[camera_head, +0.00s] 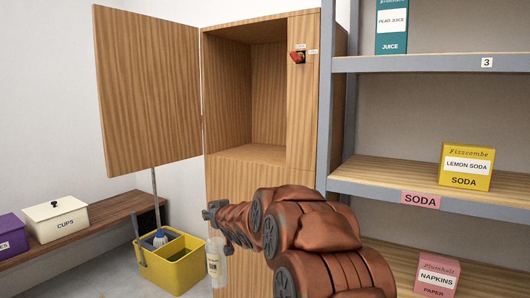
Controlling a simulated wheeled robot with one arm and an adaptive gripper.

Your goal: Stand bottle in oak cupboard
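The oak cupboard (246,172) stands in the middle, with its upper door (150,92) swung open to the left. Its upper compartment (238,110) is empty where I can see into it. A pale bottle (215,265) with a label shows directly below my gripper (212,214), in front of the cupboard's lower left edge. My gripper is seen from behind and small, with my arm partly covering it. I cannot tell whether its fingers close on the bottle.
A grey-framed shelf rack (430,62) at the right holds a juice carton (392,30), a soda box (466,167) and a napkin box (436,277). A red switch (297,57) is on the cupboard's right front panel.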

